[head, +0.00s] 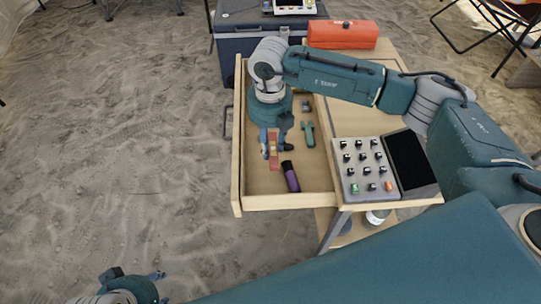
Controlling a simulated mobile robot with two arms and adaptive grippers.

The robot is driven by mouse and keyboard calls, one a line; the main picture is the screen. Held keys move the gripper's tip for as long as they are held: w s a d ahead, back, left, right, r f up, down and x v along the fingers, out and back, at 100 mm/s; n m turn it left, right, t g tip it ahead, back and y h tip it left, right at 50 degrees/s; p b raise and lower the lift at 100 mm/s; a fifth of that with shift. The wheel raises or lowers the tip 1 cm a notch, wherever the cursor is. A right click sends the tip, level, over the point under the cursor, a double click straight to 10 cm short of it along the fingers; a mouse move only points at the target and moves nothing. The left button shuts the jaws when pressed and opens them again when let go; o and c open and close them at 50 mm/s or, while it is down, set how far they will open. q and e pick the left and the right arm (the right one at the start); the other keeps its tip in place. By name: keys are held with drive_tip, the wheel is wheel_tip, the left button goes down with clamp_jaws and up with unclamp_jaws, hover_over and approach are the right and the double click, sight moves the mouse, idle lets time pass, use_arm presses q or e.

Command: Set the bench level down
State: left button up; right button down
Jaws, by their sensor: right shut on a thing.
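The bench level (274,158), a small narrow bar with reddish and tan parts, is between the fingers of my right gripper (273,147). My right gripper is shut on it and points down into the open drawer (262,199). The level appears upright in the fingers, and part of it is hidden by them. I cannot tell whether it touches the drawer floor. My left gripper (160,287) is at the bottom left over the sand, away from the drawer, with its fingers apart and empty.
In the drawer, a purple-and-black cylinder (291,177), a green tool (308,134) and a small dark grey part (306,106) lie to the right of the level. A button panel (363,170), a dark tablet (409,160) and a red case (343,34) rest on the table. A dark blue cooler (229,66) stands behind.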

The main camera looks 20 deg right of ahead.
sight(271, 156)
wheel_tip(271, 156, down, 5)
drive_tip(key=shift+f+b, duration=0.15)
drive_tip(key=shift+b, duration=0.3)
drive_tip(key=shift+f, duration=0.1)
drive_tip(key=c, duration=1.3)
unclamp_jaws()
drive_tip(key=shift+c, duration=0.2)
